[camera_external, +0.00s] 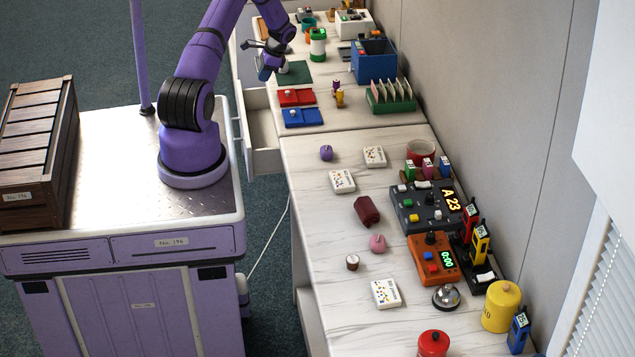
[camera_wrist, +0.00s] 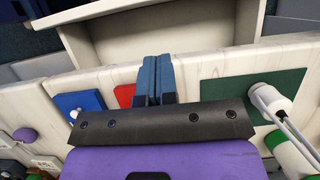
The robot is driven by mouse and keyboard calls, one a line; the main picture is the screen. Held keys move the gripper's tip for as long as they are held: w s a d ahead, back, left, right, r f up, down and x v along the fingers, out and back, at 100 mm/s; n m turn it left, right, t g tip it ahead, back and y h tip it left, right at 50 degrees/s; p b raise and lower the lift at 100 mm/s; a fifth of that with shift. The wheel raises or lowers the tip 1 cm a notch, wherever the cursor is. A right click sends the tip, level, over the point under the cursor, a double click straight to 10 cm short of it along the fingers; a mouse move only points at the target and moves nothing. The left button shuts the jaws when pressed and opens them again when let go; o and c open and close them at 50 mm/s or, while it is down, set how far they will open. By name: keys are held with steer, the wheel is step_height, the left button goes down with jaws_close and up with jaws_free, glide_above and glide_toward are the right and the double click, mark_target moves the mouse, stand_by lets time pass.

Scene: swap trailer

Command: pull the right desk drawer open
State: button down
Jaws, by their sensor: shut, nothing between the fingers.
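The right desk drawer (camera_external: 264,128) stands open, pulled out from the desk's front edge on the side nearer the external camera. Its pale, empty-looking inside also shows at the top of the wrist view (camera_wrist: 165,35). My gripper (camera_external: 264,72) is over the desk's front edge by the green mat, apart from the drawer front. In the wrist view its blue fingers (camera_wrist: 156,68) are closed together with nothing between them, and they point towards the drawer opening. The drawer's handle is not clearly visible.
A wooden crate (camera_external: 38,150) rides on my base. A blue bin (camera_external: 374,62) stands near the wall.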

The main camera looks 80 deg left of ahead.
steer(key=x, duration=1.2)
steer(key=shift+s+r, duration=0.15)
steer(key=shift+s, duration=0.15)
steer(key=shift+a, duration=0.15)
steer(key=s, duration=1.3)
steer(key=shift+s, duration=0.1)
steer(key=v, duration=1)
